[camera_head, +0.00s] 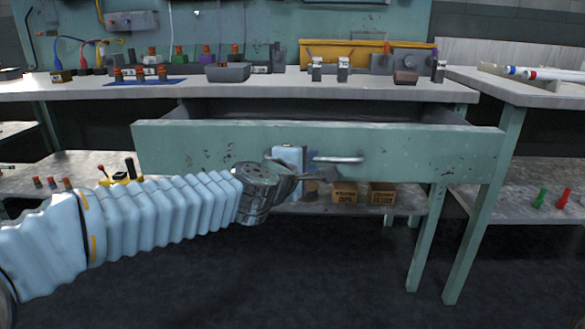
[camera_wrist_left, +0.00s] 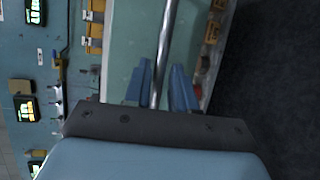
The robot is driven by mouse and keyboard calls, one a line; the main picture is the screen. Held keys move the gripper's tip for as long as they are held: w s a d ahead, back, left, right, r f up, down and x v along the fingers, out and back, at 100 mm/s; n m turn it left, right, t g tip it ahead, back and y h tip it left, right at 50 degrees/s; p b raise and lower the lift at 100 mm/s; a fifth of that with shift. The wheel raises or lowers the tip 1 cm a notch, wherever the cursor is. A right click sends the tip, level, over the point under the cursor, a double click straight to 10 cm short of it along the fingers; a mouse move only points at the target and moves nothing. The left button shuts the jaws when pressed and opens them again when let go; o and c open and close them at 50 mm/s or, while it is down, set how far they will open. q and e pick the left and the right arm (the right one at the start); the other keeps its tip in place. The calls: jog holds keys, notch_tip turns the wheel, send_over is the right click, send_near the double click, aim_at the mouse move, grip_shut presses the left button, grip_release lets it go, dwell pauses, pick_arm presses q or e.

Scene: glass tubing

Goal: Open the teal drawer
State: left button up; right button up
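The teal drawer (camera_head: 420,150) is pulled out from under the workbench in the head view; its dark inside shows behind the worn front panel. A metal bar handle (camera_head: 340,159) is on the panel's middle. My left gripper (camera_head: 312,172) is at the handle's left part, in front of the panel. In the left wrist view, the bar handle (camera_wrist_left: 170,35) runs between the two blue fingers (camera_wrist_left: 166,88), close to both, and the gripper looks shut on it. The exact contact is small and partly hidden. My right gripper is not in view.
The workbench top (camera_head: 270,90) carries several small devices and a yellow tray (camera_head: 345,52). A lower shelf (camera_head: 420,203) holds small cardboard boxes (camera_head: 382,194). A second bench (camera_head: 510,88) stands on the right. The dark floor in front is clear.

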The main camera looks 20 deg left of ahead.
pick_arm(q)
jog(key=p+v, duration=0.3)
jog(key=v, duration=0.8)
jog(key=shift+s, duration=0.15)
jog(key=w+d+f+m+g+p, duration=0.1)
jog(key=w+f+m+g+p, duration=0.2)
jog(key=f, duration=1)
jog(key=w+d+f+m+g+p, duration=0.1)
jog(key=f+m+g, duration=0.3)
jog(key=f, duration=0.9)
jog(key=s+d+f+m+g+h+p, duration=0.1)
jog(key=s+f+m+g, duration=0.3)
jog(key=s+f, duration=0.5)
jog(key=s+d+f+m+g+h+p, duration=0.1)
jog(key=s+d+f+m+g+p, duration=0.1)
jog(key=s+f, duration=0.7)
notch_tip(320, 180, down, 6)
jog(key=d+m+g, duration=0.1)
jog(key=d+m, duration=0.1)
jog(key=shift+s+d+m+g, duration=0.3)
jog(key=shift+d+m+g, duration=0.05)
jog(key=shift+m+g, duration=0.05)
